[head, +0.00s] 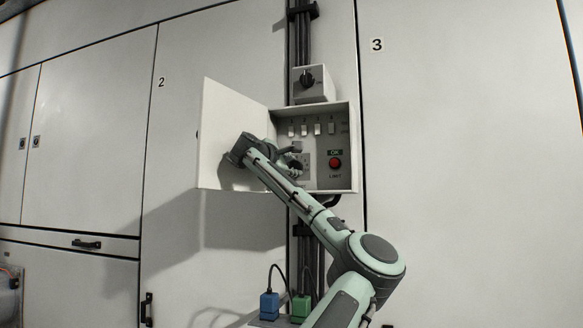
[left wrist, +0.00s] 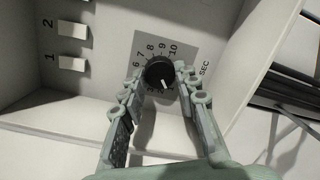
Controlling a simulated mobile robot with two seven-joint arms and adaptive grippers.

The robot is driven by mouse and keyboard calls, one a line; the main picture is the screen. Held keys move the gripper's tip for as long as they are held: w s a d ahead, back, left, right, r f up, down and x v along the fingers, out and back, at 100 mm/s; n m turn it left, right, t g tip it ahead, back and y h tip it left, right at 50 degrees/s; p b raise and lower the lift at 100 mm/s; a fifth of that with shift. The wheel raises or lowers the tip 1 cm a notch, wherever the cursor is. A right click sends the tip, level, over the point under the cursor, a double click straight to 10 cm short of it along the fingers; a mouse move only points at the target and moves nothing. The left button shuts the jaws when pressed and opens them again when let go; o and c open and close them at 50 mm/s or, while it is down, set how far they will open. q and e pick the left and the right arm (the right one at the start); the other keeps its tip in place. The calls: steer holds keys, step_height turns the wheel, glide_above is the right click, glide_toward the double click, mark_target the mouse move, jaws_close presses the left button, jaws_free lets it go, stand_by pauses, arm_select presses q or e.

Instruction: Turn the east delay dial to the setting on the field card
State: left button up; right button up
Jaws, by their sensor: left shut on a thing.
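The dial (left wrist: 159,73) is a round black knob with a white mark on its lower side. It sits on a grey scale plate (left wrist: 186,46) with the numbers 6 to 10 and "SEC" readable; the lower numbers are partly hidden. My left gripper (left wrist: 159,76) has one finger on each side of the knob and is shut on it. In the head view my left gripper (head: 293,160) reaches into the open control box (head: 354,150), hiding the dial. The field card is not recognisable in either view. My right gripper is not in view.
The box door (head: 228,120) stands open to the left, close to my left wrist. Several switches (head: 304,130) are above the dial, and a red button (head: 336,163) is to its right. A black rotary knob (head: 306,78) sits above.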

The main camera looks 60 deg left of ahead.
arm_select(q)
steer(key=m, duration=0.4)
steer(key=m+g, duration=0.1)
steer(key=m, duration=0.2)
steer(key=shift+r+m, duration=0.1)
steer(key=shift+m, duration=0.2)
steer(key=m, duration=0.4)
steer(key=shift+g, duration=0.3)
steer(key=m, duration=0.3)
steer(key=shift+w+d+y, duration=0.1)
steer(key=shift+y, duration=0.2)
steer(key=m, duration=0.3)
steer(key=shift+g, duration=0.4)
steer(key=m, duration=0.3)
steer(key=shift+w+m+y, duration=0.1)
steer(key=shift+m+y, duration=0.3)
steer(key=m, duration=0.3)
steer(key=shift+d+y, duration=0.1)
steer(key=shift+y, duration=0.2)
steer(key=shift+w+m, duration=0.1)
steer(key=shift+m, duration=1.9)
